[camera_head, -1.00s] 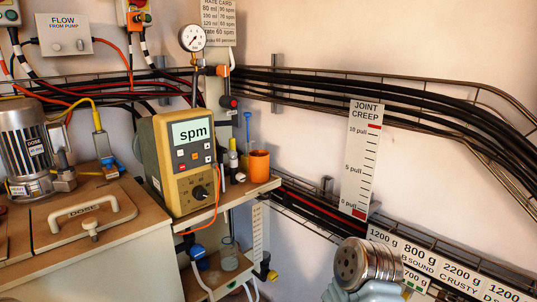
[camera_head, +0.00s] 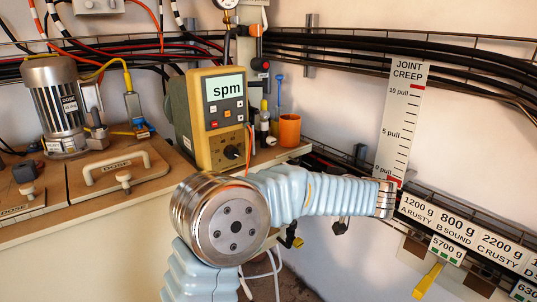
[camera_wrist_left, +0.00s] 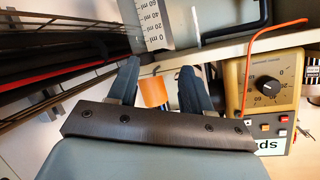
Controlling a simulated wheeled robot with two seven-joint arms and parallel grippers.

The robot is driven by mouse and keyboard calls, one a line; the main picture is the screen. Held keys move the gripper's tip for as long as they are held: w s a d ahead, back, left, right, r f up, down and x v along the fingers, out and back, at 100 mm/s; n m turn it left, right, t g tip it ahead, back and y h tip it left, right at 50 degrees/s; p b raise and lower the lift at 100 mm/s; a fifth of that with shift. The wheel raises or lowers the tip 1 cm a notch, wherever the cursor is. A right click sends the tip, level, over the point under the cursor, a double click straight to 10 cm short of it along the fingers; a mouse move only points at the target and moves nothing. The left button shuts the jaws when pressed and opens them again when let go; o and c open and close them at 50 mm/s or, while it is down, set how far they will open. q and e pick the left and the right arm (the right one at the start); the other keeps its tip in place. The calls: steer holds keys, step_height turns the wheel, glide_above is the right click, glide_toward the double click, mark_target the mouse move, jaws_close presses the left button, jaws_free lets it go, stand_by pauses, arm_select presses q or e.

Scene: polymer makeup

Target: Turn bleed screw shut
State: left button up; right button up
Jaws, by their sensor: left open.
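The yellow-grey dosing pump (camera_head: 215,110) stands on the bench with its display reading "spm" and a black dial (camera_head: 232,152) on its front. I cannot tell which small part is the bleed screw. In the left wrist view my left gripper (camera_wrist_left: 153,75) is open. Its two dark fingers stand apart, with the orange cup (camera_wrist_left: 154,92) showing between them in the picture. The pump's dial (camera_wrist_left: 268,86) is to their right, upside down. Nothing is seen held. In the head view my arm crosses the lower middle, and I cannot make out the gripper there.
The orange cup (camera_head: 289,130) and small bottles stand right of the pump. A motor (camera_head: 55,105) and a handled lid (camera_head: 115,170) are on the bench at left. Black cables run along the wall rack. A "JOINT CREEP" scale (camera_head: 402,120) and weight labels are at right.

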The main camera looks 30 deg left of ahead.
mark_target(267, 116)
arm_select(q)
steer(key=s+a+r+n+y, duration=0.15)
steer(key=r+n, duration=0.25)
steer(key=r, duration=0.4)
steer(key=s+a+r+n+y, duration=0.1)
steer(key=s+r+n+y, duration=0.2)
steer(key=r, duration=0.4)
steer(key=shift+g, duration=0.3)
steer(key=p+x, duration=0.1)
steer(key=x, duration=0.3)
steer(key=p+x, duration=0.1)
steer(key=x, duration=0.3)
steer(key=p+x, duration=0.1)
steer(key=x, duration=0.3)
steer(key=shift+w+a+r, duration=0.15)
steer(key=shift+w+r, duration=0.15)
steer(key=shift+r, duration=0.05)
steer(key=shift+w+a, duration=0.15)
steer(key=shift+a, duration=0.2)
steer(key=shift+c, duration=0.4)
steer(key=shift+f, duration=0.1)
jaws_close()
